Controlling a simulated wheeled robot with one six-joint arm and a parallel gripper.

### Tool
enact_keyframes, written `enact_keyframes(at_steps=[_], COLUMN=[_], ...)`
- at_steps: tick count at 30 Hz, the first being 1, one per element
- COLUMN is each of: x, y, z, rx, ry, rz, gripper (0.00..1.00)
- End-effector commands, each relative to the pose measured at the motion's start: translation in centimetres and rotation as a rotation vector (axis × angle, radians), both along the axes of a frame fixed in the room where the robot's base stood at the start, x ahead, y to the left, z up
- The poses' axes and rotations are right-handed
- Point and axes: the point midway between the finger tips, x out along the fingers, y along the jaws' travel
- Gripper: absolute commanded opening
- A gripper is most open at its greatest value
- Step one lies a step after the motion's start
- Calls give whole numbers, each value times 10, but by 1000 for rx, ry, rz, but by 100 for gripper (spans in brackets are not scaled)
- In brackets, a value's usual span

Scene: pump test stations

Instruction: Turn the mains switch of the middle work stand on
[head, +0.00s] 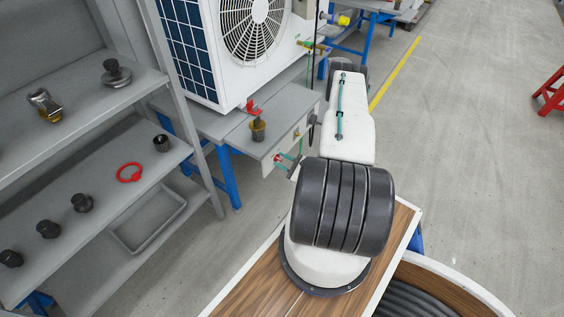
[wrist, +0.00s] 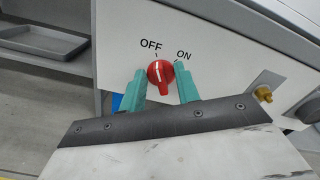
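The mains switch is a red knob (wrist: 160,74) on the pale front panel (wrist: 218,40) of the work stand, under the printed words OFF and ON. Its white line points up toward the OFF mark. My gripper (wrist: 160,84) has its two teal fingers apart, one on each side of the knob; a narrow gap seems to show on both sides, but I cannot tell if either finger touches. In the head view the knob (head: 277,158) is small at the front of the grey stand (head: 215,122), with my gripper (head: 287,160) at it.
A grey shelf (head: 105,195) with dark fittings is at left. A brass fitting (wrist: 263,95) sticks out right of my gripper. Open floor lies right.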

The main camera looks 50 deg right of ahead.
Motion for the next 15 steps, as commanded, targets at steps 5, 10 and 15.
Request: enact_keyframes(at_steps=[5,10,15], x=[0,0,0], y=[0,3,1], z=[0,0,0], rx=[0,2,25], ry=[0,1,2], rz=[0,1,2], gripper=[0,0,0])
